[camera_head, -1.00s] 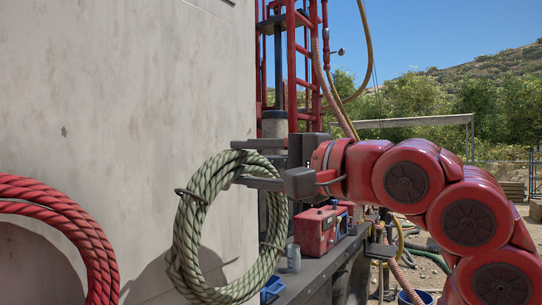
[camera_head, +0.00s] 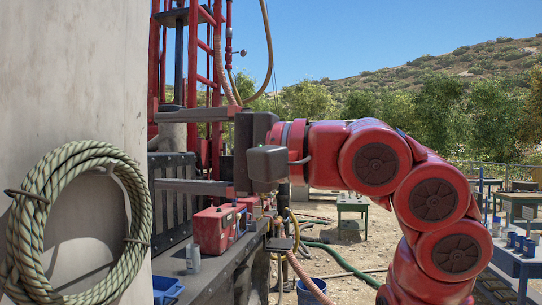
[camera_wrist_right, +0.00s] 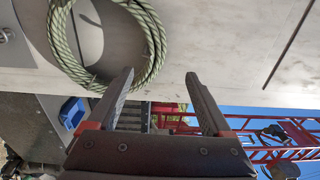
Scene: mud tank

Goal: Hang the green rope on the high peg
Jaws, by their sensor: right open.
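The green rope (camera_head: 138,205) is a coil lying against the pale tank wall (camera_head: 70,70) at the left of the head view. It also shows at the top left of the wrist view (camera_wrist_right: 152,45). It stays up with no gripper on it. I cannot make out the high peg; whatever bears the coil is hidden or out of frame. My right gripper (camera_head: 165,150) is open and empty, to the right of the coil and apart from it. In the wrist view its spread fingers (camera_wrist_right: 158,76) have nothing between them. My left gripper is not in view.
A red toolbox (camera_head: 218,229) and a blue tray (camera_head: 166,288) sit on the ledge below my right gripper. A red lattice mast (camera_head: 205,60) stands behind it. Blue tables (camera_head: 522,265) stand at the far right. Open ground lies between.

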